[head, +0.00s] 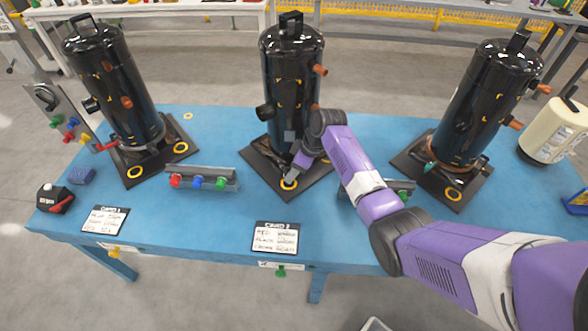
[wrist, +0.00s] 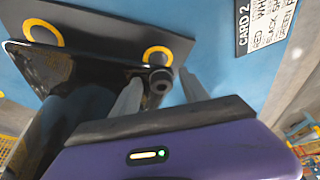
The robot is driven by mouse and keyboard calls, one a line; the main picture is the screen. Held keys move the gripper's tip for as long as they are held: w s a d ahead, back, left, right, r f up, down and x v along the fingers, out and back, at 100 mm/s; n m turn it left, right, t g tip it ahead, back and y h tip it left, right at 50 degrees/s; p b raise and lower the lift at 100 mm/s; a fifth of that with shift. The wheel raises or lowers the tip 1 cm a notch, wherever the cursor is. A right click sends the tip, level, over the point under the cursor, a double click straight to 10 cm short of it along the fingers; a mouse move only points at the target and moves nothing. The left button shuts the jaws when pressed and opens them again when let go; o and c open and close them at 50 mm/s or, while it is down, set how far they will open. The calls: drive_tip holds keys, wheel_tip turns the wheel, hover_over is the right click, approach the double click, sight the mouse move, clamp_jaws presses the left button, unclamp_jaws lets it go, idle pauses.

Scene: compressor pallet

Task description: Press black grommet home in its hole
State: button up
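The middle compressor (head: 290,75) stands on a black base plate (head: 262,166). My gripper (head: 293,176) reaches down to the plate's front corner, at a yellow-ringed hole (head: 289,184). In the wrist view, the two grey fingers of my gripper (wrist: 159,82) stand apart. A black grommet (wrist: 160,79) shows between them, with a gap visible on each side. The grommet overlaps the lower edge of the yellow ring (wrist: 157,52) in that view. How deep it sits in the hole cannot be told. A second yellow ring (wrist: 43,32) is on the same plate.
Similar compressors stand at left (head: 115,85) and right (head: 478,100) on the blue table (head: 210,215). A rack with coloured pieces (head: 203,180) lies left of the plate. The CARD 2 sign (head: 276,238) is in front. My arm covers part of another rack (head: 402,188).

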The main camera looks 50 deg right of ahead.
drive_tip(key=s+d+r+b, duration=0.1)
drive_tip(key=s+d+r, duration=0.1)
drive_tip(key=s, duration=0.4)
drive_tip(key=s+d+r, duration=0.2)
drive_tip(key=s+d, duration=0.1)
drive_tip(key=s, duration=0.4)
drive_tip(key=shift+d+r+b, duration=0.2)
drive_tip(key=shift+r+b, duration=0.1)
drive_tip(key=shift+b, duration=0.1)
drive_tip(key=shift+w, duration=0.1)
drive_tip(key=shift+c, duration=0.4)
